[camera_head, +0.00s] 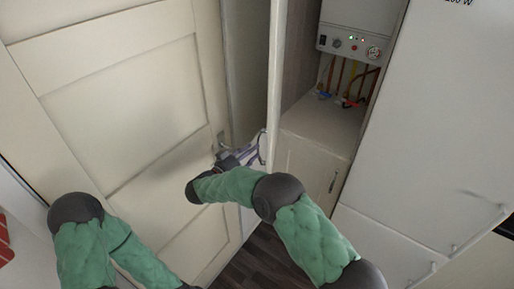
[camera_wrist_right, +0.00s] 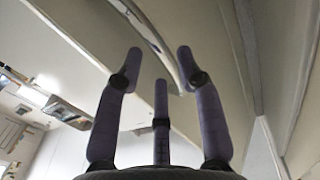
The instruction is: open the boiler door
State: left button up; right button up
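The boiler door (camera_head: 277,75) is a tall pale panel seen nearly edge-on in the head view. It stands open, and the white boiler (camera_head: 352,42) with its gauge and knobs shows to its right. A curved metal handle (camera_head: 262,146) is on the door's left side. My right gripper (camera_head: 252,150) is at this handle. In the right wrist view, the fingers of my right gripper (camera_wrist_right: 158,65) are spread apart, and the curved handle (camera_wrist_right: 150,32) passes close to their tips. I cannot tell whether they touch. My left gripper is out of view.
A lower cupboard (camera_head: 312,165) with its own handle sits below the boiler pipes. A large panelled cream door (camera_head: 125,110) fills the left. A white cabinet or fridge front (camera_head: 430,130) stands at the right. Dark wood floor (camera_head: 262,262) shows at the bottom.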

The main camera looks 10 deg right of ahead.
jog(key=v, duration=0.8)
jog(key=shift+f, duration=0.1)
